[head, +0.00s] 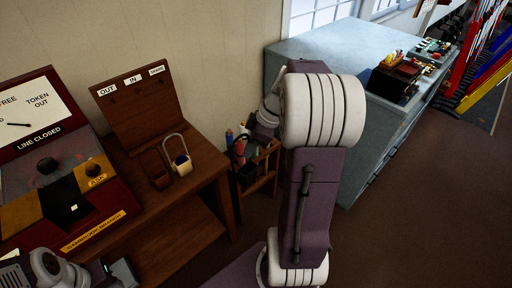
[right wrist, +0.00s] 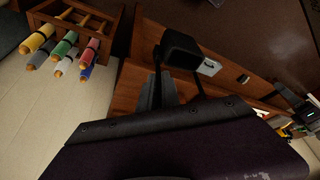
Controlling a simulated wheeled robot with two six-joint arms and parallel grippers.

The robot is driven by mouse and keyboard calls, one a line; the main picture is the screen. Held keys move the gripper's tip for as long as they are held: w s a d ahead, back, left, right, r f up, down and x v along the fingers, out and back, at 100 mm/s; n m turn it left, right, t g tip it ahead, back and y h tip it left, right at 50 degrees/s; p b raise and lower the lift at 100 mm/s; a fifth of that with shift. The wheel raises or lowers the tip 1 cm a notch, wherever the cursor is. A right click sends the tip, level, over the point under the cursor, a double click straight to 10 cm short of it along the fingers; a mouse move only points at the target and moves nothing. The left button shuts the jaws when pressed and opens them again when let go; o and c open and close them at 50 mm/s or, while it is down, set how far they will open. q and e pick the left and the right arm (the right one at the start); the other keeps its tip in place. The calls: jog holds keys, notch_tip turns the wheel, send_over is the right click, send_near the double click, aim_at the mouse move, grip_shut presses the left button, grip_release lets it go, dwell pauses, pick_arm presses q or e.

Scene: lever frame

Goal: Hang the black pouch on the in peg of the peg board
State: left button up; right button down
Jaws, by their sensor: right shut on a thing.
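The peg board (head: 138,105) leans upright at the back of the wooden table, with labels OUT, IN and one at right too small to read surely. My right gripper (head: 252,142) is right of the table, beside a flag rack. In the right wrist view it (right wrist: 176,88) is shut on the black pouch (right wrist: 180,48), which hangs clear beyond the fingertips. The pouch also shows as a dark shape in the head view (head: 246,173). The exact grip on its loop is unclear. My left gripper (head: 122,272) is at the bottom left, its jaws unclear.
A brown pouch (head: 155,170) and a cream pouch (head: 182,164) with a pale loop are below the board. A red instrument (head: 75,170) stands at left. The wooden rack (head: 270,165) of rolled flags is close to my right gripper. A grey cabinet (head: 345,50) stands behind.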

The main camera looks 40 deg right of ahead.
jog(key=a+f, duration=0.4)
jog(key=a, duration=0.3)
jog(key=a+f, duration=0.4)
jog(key=a, duration=0.4)
jog(key=shift+w+d+f+m+t+h, duration=0.25)
jog(key=shift+w+d+m+h, duration=0.2)
jog(key=shift+w+m, duration=0.65)
jog(key=shift+w+d+f+m+t+h, duration=0.25)
jog(key=shift+w+m+h, duration=0.25)
jog(key=shift+m, duration=1.2)
jog(key=shift+w+d+f+m+t+h, duration=0.15)
jog(key=shift+w+d+m+h, duration=0.5)
jog(key=shift+m, duration=0.75)
jog(key=shift+w+a, duration=0.15)
jog(key=shift+a, duration=0.05)
